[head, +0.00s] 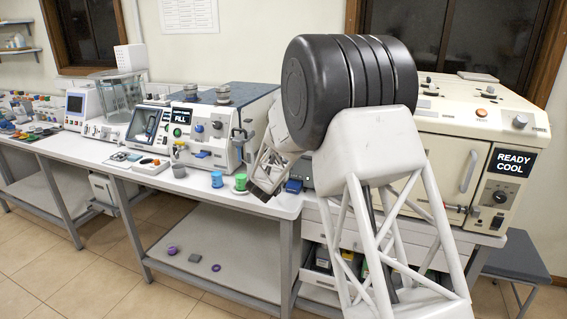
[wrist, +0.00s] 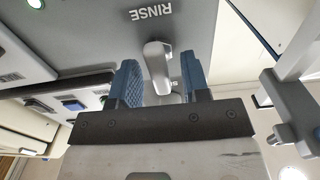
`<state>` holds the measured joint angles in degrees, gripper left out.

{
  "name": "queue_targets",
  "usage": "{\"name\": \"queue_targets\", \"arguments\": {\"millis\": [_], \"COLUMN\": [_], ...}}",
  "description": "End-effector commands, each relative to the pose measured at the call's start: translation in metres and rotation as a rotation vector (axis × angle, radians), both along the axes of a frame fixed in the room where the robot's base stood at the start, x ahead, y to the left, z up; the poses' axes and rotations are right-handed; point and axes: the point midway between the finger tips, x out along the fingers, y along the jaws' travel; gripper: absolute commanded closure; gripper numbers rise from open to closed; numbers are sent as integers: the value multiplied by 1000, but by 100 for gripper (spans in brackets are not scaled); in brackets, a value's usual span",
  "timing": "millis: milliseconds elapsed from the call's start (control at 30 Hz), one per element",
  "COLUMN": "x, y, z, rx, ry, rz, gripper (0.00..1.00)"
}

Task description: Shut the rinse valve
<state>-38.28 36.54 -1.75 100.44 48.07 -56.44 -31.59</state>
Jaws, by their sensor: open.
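The rinse valve shows in the wrist view as a pale metal lever (wrist: 156,58) on a grey panel, below the word RINSE, which appears upside down. My gripper (wrist: 160,68) is open, with one blue ridged finger on each side of the lever. I cannot tell whether either finger touches it. In the head view, my arm reaches toward the right side of the machine with the FILL screen (head: 212,133), and the valve cannot be made out clearly.
A large cream cabinet (head: 440,150) marked READY COOL stands to the right. The white bench (head: 110,155) carries a blue cup (head: 217,180), a green spool (head: 241,181) and a grey cup (head: 179,171) in front of the machine. Other instruments line the bench to the left.

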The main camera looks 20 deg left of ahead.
Motion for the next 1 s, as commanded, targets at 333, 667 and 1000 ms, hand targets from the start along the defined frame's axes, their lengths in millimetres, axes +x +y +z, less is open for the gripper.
{"name": "queue_targets", "arguments": {"millis": [333, 667, 1000], "x": [6, 6, 6], "y": [0, 0, -1], "z": [0, 0, 0], "rx": [0, 0, 9], "ry": [0, 0, 0], "rz": [0, 0, 0], "gripper": [57, 90, 100]}}
